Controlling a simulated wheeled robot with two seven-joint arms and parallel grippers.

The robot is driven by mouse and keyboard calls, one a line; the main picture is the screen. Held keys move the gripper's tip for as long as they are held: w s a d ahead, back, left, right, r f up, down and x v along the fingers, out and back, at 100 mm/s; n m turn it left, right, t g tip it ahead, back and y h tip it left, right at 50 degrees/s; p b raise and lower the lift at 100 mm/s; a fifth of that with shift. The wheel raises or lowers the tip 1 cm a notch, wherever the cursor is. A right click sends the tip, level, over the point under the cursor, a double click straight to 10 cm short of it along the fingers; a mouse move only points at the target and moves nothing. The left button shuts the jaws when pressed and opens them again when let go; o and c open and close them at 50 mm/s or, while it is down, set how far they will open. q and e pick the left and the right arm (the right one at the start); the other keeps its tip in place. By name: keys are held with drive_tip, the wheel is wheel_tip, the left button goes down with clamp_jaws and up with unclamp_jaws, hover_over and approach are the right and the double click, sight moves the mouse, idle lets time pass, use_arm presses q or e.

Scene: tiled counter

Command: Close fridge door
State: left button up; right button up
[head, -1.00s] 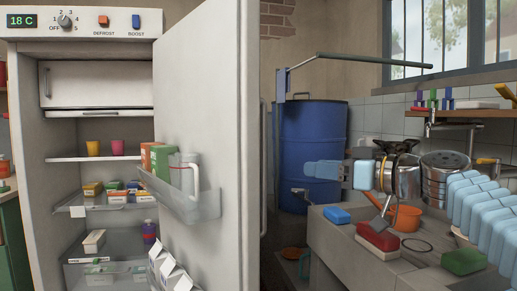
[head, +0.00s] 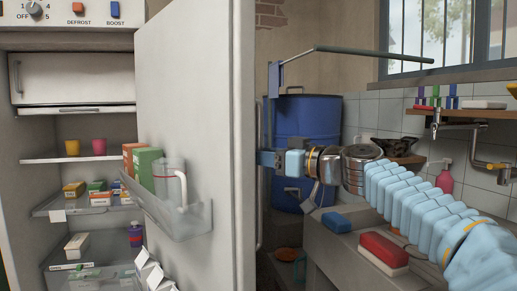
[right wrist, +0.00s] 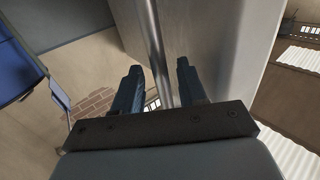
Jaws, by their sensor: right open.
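The fridge (head: 60,24) stands at the left with its white door (head: 190,60) swung wide open, so its shelves show. The door's vertical handle (head: 259,200) is on the outer face, at the door's right edge in the head view. My right gripper (head: 264,159) reaches in from the right, beside that outer face. In the right wrist view, my open right gripper (right wrist: 157,68) has one finger on each side of the metal handle bar (right wrist: 150,30), with gaps visible. Whether a finger touches it, I cannot tell. My left gripper is not in view.
A blue barrel (head: 310,118) stands behind my right gripper. The counter at the right holds a blue sponge (head: 337,222) and a red-and-white brush (head: 384,250). A thin rod (head: 360,53) juts above.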

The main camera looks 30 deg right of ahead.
drive_tip(key=shift+x, duration=1.1)
clamp_jaws()
